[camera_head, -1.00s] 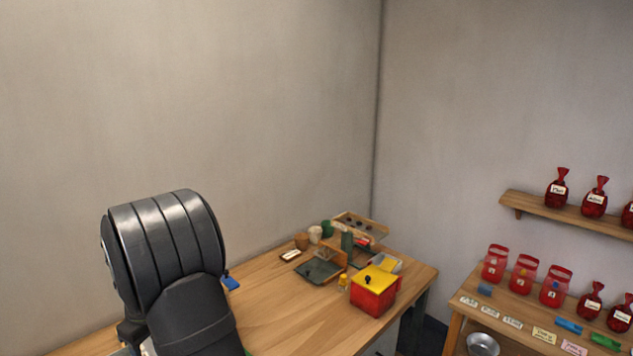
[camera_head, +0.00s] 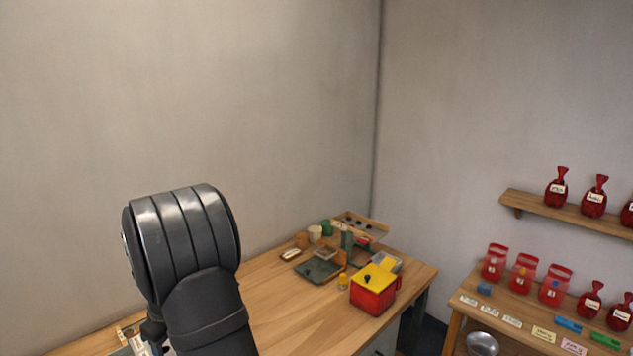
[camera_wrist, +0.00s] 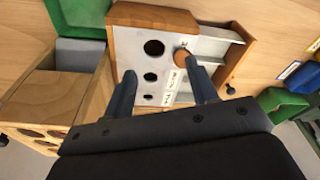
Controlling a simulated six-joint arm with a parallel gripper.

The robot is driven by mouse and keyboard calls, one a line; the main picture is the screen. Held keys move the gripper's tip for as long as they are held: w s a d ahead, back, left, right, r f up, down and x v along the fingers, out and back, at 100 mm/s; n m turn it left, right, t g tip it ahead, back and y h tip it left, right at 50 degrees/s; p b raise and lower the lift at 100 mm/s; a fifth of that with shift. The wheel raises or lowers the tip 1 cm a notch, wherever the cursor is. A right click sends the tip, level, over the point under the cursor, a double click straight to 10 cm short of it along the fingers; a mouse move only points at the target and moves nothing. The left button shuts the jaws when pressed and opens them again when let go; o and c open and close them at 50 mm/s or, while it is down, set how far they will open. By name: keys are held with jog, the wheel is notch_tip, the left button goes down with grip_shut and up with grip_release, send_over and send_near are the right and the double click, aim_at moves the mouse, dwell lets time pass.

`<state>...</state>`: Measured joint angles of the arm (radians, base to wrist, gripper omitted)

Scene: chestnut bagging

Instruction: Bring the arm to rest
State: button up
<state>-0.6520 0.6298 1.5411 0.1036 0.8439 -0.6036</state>
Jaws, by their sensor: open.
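My arm (camera_head: 195,265) rises at the lower left of the head view, with dark ribbed links in front of the wooden table. My gripper shows in the wrist view (camera_wrist: 160,90). Its two dark fingers are apart and nothing is between them that I can see it holding. Beyond the fingertips is a wooden box with a pale, holed panel (camera_wrist: 152,88). A round brown thing (camera_wrist: 182,55) lies on that panel near the right fingertip; I cannot tell whether they touch. The gripper itself is hidden in the head view.
A red box with a yellow lid (camera_head: 372,292) and a dark tray (camera_head: 319,270) stand on the table's far part. Red bags stand on the right table and wall shelf (camera_head: 570,212). In the wrist view, a wooden box (camera_wrist: 50,98) is left and a green bin (camera_wrist: 285,105) right.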

jog(key=w+d+r, duration=0.1)
jog(key=d+r, duration=0.3)
jog(key=d, duration=0.2)
jog(key=shift+s+a+f+m+t+h, duration=0.15)
jog(key=shift+s+a+f+m, duration=0.35)
jog(key=shift+a+f+m, duration=0.7)
jog(key=shift+s+a+f+m+t+h, duration=0.1)
jog(key=shift+s+a+f+m, duration=0.45)
jog(key=shift+a+f+m, duration=0.6)
jog(key=shift+s+a+f+m+t+h, duration=0.15)
jog(key=shift+s+a+f+m, duration=0.5)
jog(key=shift+m, duration=0.9)
jog(key=s+a+f, duration=0.1)
jog(key=a+f, duration=0.3)
jog(key=a, duration=0.2)
jog(key=shift+s+a, duration=0.2)
jog(key=shift+s, duration=0.15)
jog(key=shift+o, duration=0.2)
